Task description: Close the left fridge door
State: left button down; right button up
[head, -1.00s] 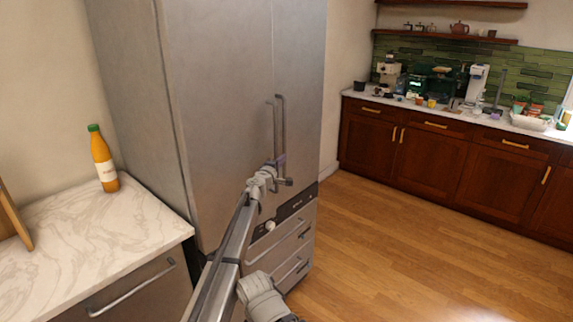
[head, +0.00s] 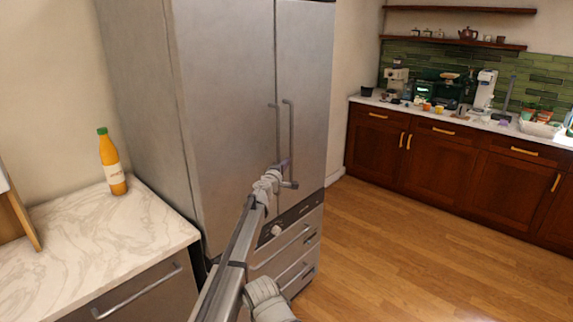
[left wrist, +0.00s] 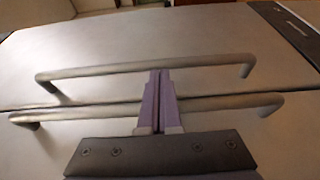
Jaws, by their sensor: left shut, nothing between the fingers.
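The left fridge door (head: 225,110) is a tall steel panel that looks flush or nearly flush with the right door (head: 308,100); a small gap cannot be ruled out. Its upright bar handle (head: 277,135) stands beside the right door's handle (head: 291,130). My left gripper (head: 284,166) is at the lower part of these handles, shut and empty. In the left wrist view its purple fingers (left wrist: 158,95) are closed together. They cross in front of the lower handle (left wrist: 215,103) and reach the upper handle (left wrist: 90,72); contact cannot be told. My right gripper is not in view.
A marble counter (head: 100,245) with an orange bottle (head: 111,165) stands left of the fridge. Drawers (head: 285,258) sit below the doors. Wooden floor (head: 400,235) is clear to the right, before red-brown cabinets (head: 435,155).

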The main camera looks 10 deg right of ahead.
pick_arm(q)
jog(key=s+a+f+m+g+y, duration=0.4)
jog(key=s+a+f, duration=0.3)
jog(key=s+a, duration=0.8)
jog(key=s+a+f+m+g+y, duration=0.2)
jog(key=s+a+f+m+g, duration=0.4)
jog(key=s, duration=1.4)
jog(key=s+a+f+m+g+y, duration=0.25)
jog(key=s+a+f+g, duration=0.45)
jog(key=s+a, duration=1)
jog(key=s+d+m+y+p, duration=0.1)
jog(key=s+d, duration=0.2)
jog(key=d, duration=0.3)
jog(key=s+d+m+t+y+p, duration=0.1)
jog(key=s+d+m, duration=0.1)
jog(key=d, duration=0.4)
jog(key=shift+s, duration=0.65)
jog(key=shift+r, duration=0.1)
